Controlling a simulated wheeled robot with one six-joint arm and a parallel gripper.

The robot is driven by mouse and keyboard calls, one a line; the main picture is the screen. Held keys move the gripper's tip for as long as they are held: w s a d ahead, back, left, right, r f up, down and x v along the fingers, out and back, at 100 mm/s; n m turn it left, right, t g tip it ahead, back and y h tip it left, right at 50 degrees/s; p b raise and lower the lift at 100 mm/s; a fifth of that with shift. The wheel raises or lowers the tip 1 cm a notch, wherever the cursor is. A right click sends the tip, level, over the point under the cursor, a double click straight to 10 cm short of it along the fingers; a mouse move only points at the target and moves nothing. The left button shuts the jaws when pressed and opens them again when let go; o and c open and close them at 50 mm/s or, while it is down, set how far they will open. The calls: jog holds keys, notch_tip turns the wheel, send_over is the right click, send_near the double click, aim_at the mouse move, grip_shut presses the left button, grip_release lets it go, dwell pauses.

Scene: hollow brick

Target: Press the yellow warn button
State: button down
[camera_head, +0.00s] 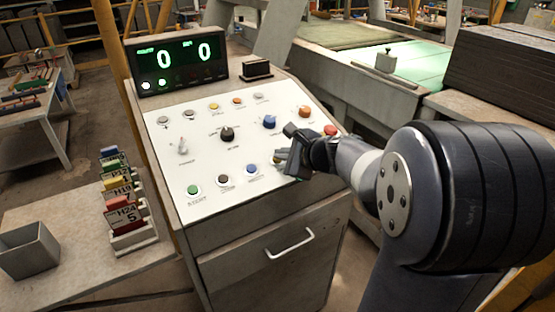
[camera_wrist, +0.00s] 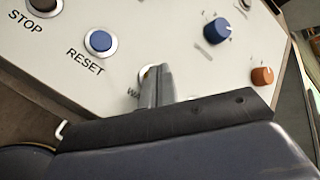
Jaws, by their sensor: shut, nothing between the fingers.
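The yellow warn button (camera_head: 277,160) is in the lower row of the white sloped panel (camera_head: 180,125), right of the blue reset button (camera_head: 252,168). My gripper (camera_head: 285,163) is shut and empty and covers part of it. The blue reset button (camera_wrist: 100,41) is to the left in the wrist view.
The stop button (camera_head: 223,179) and green button (camera_head: 193,189) are further left in the row. A black knob (camera_head: 227,133), blue knob (camera_head: 269,122), orange knob (camera_head: 305,111) and red button (camera_head: 330,130) are nearby. A display (camera_head: 177,63) stands behind, reading 0 and 0.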

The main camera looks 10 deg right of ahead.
dwell(0.6)
jog(key=shift+s+r+p, duration=0.2)
jog(key=shift+r+p, duration=0.25)
jog(key=shift+r, duration=0.15)
jog(key=r+p, duration=0.1)
jog(key=s+r+p, duration=0.1)
jog(key=r, duration=0.1)
jog(key=r+p, duration=0.2)
jog(key=shift+s+d, duration=0.15)
jog(key=shift+d, duration=0.15)
jog(key=shift+f, duration=0.1)
dwell(0.5)
